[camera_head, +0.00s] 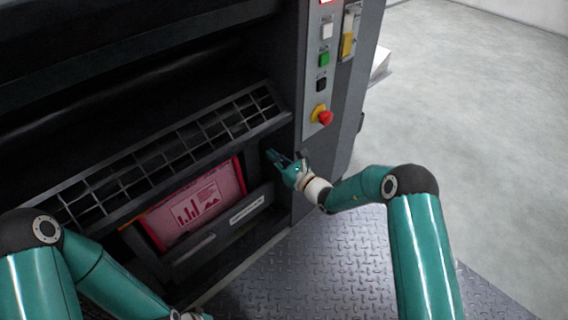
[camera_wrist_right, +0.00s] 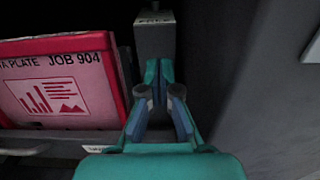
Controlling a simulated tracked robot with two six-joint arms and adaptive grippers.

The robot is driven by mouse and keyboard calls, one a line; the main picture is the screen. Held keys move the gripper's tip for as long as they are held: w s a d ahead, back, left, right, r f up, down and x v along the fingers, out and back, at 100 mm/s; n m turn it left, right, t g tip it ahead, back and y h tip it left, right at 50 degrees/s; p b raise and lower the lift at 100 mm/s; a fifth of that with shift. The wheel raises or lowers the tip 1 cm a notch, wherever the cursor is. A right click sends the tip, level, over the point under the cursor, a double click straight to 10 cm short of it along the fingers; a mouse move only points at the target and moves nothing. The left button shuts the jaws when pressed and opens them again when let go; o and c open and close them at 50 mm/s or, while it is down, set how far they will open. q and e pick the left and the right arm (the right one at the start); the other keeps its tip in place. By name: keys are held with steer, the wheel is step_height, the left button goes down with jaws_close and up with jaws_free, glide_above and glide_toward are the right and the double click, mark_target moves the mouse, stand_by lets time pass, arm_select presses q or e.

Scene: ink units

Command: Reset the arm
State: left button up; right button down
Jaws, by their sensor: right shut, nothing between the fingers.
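My right gripper (camera_head: 276,159) is in front of the press, just right of the pink plate. In the right wrist view its fingers (camera_wrist_right: 160,72) are together with nothing between them. A grey block (camera_wrist_right: 154,38) stands just beyond the fingertips; I cannot tell whether they touch it. My right arm (camera_head: 422,250) comes in from the lower right, bent at the elbow. My left arm (camera_head: 112,280) reaches along the lower left, and its gripper is cut off by the bottom edge.
The pink plate (camera_head: 196,206) sits in a slot under a wire guard (camera_head: 180,146); it also shows in the right wrist view (camera_wrist_right: 62,92), marked JOB 904. A control panel with a red stop button (camera_head: 326,118) is above right. Open floor (camera_head: 470,110) lies to the right.

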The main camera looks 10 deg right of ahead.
steer(key=s+a+f+n+g+y+p, duration=0.1)
steer(key=s+a+f+n+g, duration=0.25)
steer(key=s, duration=0.55)
steer(key=s+a+f+n+g, duration=0.15)
steer(key=s+n+g, duration=0.35)
steer(key=s, duration=0.5)
steer(key=s+a+f+n+g+y+p, duration=0.15)
steer(key=s+f+g, duration=0.3)
steer(key=s, duration=0.45)
steer(key=s+d+f+n+g+h, duration=0.3)
steer(key=s+d+n, duration=0.15)
steer(key=s, duration=0.35)
steer(key=s+d+f+n+g+h, duration=0.2)
steer(key=s+d+f+n+h, duration=0.15)
steer(key=s+n, duration=0.4)
steer(key=n+t, duration=0.1)
steer(key=w+d+n+t+h, duration=0.1)
steer(key=n, duration=0.1)
steer(key=w+d+n+t, duration=0.1)
steer(key=n, duration=0.1)
steer(key=shift+w+f+t+h, duration=0.25)
steer(key=shift+t+h, duration=0.05)
steer(key=shift+h, duration=0.1)
